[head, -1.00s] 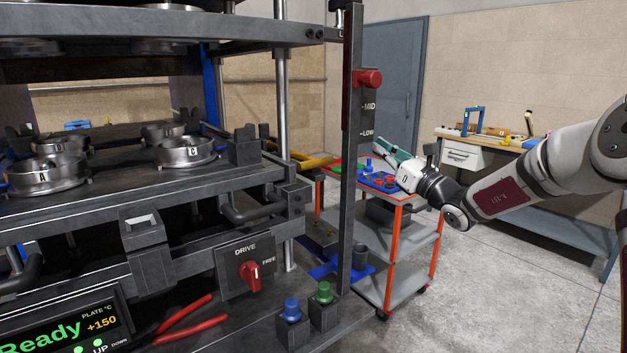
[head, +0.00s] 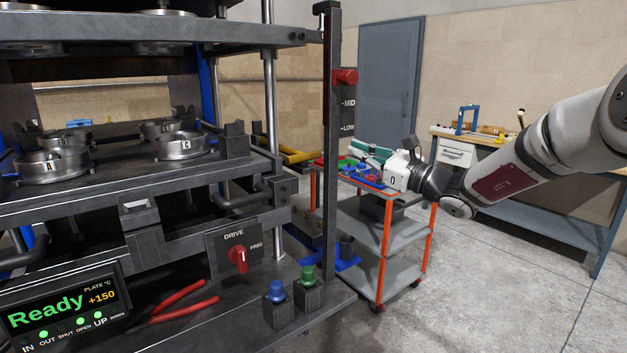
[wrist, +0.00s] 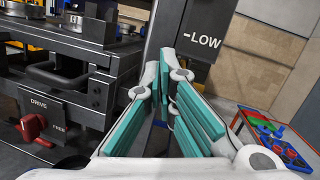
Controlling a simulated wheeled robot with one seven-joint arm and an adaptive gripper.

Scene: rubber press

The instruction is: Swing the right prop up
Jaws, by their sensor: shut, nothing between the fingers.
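I cannot tell for certain which part is the right prop. A blue bracket (head: 347,263) with a short dark grey cylinder (head: 345,246) sits low beside the foot of the dark upright post (head: 332,190) at the press's right side. My gripper (head: 358,148) is right of this post in the head view, well above the bracket, and holds nothing. In the wrist view, its teal-padded fingers (wrist: 167,72) converge in front of the post (wrist: 172,35), near the LOW label; they are shut. Contact with the post cannot be told.
A red knob (head: 345,77) stands out from the post above the MID and LOW plate. An orange-framed cart (head: 388,240) stands behind my gripper. The press bed carries the red drive switch (head: 238,260), red-handled tool (head: 184,302) and blue and green buttons. Floor at right is clear.

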